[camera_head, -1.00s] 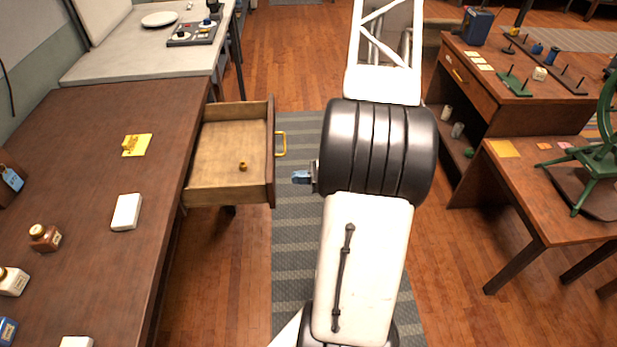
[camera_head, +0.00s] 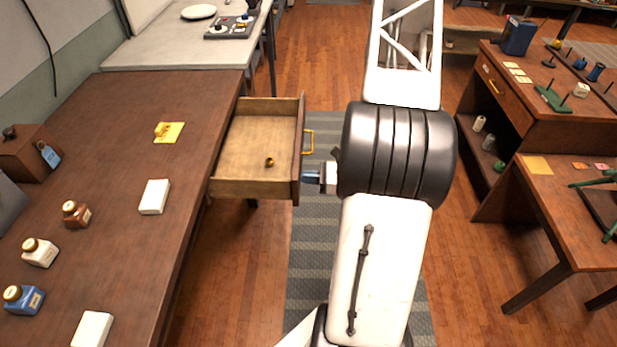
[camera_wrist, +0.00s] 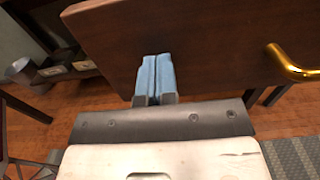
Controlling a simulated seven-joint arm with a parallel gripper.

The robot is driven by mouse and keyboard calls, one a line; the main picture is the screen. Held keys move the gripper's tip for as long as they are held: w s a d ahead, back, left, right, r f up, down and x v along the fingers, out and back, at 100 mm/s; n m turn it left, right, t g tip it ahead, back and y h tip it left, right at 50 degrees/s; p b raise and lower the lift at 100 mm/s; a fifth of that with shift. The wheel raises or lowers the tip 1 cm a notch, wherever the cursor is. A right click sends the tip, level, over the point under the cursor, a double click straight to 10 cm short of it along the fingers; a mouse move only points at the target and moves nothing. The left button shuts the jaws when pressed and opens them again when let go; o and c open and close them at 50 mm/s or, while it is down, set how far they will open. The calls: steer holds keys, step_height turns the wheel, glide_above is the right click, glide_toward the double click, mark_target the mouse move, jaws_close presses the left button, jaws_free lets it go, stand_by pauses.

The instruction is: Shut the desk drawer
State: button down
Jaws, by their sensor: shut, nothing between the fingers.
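The desk drawer (camera_head: 252,187) is pulled well out of the right side of the brown desk (camera_head: 125,118). Its wooden box is open on top, and a small orange-brown object (camera_head: 269,162) lies inside. A yellow handle (camera_head: 309,141) sits on the outer face of its front; it also shows in the wrist view (camera_wrist: 290,66). My gripper (camera_head: 311,178) is shut and empty, its blue fingertips at the drawer front (camera_wrist: 200,40), nearer the camera than the handle. In the wrist view the fingers point at the dark front panel; whether they touch it I cannot tell.
The desk top holds bottles (camera_head: 76,214), white blocks (camera_head: 154,197) and a yellow note (camera_head: 169,132). A second wooden desk (camera_head: 520,110) and a side table (camera_head: 550,215) stand at the right. A striped grey rug (camera_head: 305,235) covers the floor beside the drawer.

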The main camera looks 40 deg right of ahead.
mark_target(267, 176)
steer(key=shift+w+a, duration=0.15)
steer(key=x, duration=2.7)
steer(key=shift+w, duration=0.1)
steer(key=shift+w+a, duration=0.1)
steer(key=shift+v, duration=7.4)
steer(key=shift+a, duration=0.1)
